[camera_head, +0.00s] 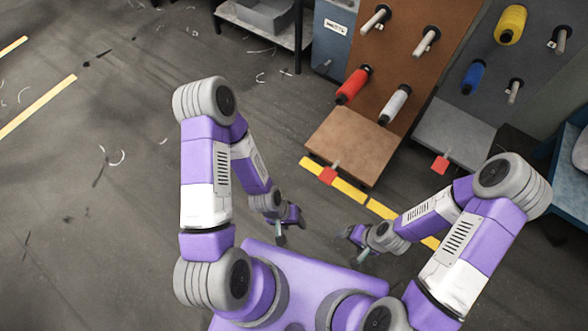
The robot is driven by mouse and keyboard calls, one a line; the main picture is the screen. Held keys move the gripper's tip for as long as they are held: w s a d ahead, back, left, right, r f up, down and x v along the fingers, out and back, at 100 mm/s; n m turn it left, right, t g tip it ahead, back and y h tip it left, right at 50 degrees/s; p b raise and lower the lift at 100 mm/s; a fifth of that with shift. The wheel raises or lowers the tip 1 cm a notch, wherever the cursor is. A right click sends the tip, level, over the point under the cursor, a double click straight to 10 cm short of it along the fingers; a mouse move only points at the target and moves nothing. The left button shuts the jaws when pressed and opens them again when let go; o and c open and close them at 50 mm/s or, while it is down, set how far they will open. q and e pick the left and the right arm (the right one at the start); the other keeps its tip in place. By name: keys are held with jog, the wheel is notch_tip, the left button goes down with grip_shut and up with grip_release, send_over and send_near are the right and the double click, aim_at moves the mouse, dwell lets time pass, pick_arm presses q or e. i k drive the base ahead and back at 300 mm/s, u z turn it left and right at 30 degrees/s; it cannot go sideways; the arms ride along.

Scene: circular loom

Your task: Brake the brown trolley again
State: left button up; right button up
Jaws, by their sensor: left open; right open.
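The brown trolley (352,146) stands ahead, right of the middle, with an upright board of pegs and a flat base near the floor. Its board carries a red spool (353,85), a white spool (395,104) and bare pegs above. A red pedal (327,175) sits at the front edge of its base, by a small pale post. Whether the pedal is up or down I cannot tell. My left gripper (286,233) is open and empty, short of the trolley. My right gripper (357,247) is open and empty, to its right, also apart from the trolley.
A grey trolley (455,136) with yellow and blue spools and its own red pedal (440,164) stands close on the right. A blue cabinet (331,40) and a grey shelf (262,14) stand behind. Yellow floor tape (345,187) runs before the trolleys. The floor at left is free.

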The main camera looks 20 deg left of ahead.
aim_at(328, 175)
jog(key=z, duration=0.55)
jog(key=i, duration=0.9)
jog(key=u, duration=0.1)
